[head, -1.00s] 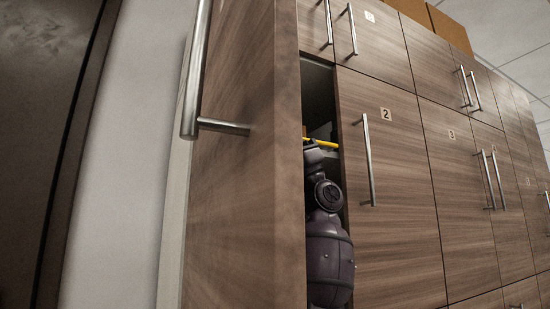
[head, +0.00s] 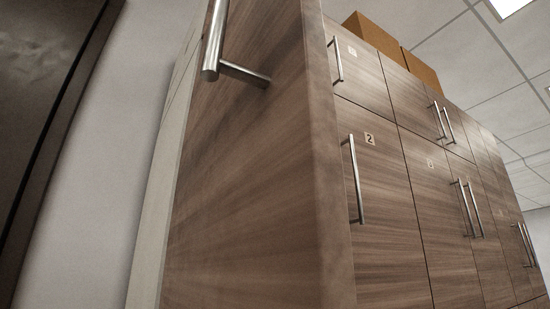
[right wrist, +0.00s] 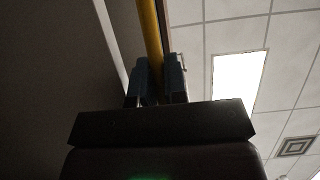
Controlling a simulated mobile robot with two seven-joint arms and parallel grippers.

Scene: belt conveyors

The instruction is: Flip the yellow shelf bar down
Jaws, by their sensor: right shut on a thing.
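The yellow shelf bar (right wrist: 150,30) shows in the right wrist view, running up from between the fingers to the top edge. My right gripper (right wrist: 157,72) is shut on it, with one blue-grey finger on each side. In the head view the bar and my right gripper are hidden behind the open wooden cabinet door (head: 250,180). My left gripper is in neither current view.
The open door stands large in front of the head camera, with a metal handle (head: 215,40). Closed wooden doors, one marked 2 (head: 369,139), line the right. Brown boxes (head: 375,35) sit on top. A pale wall (head: 110,140) is at left.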

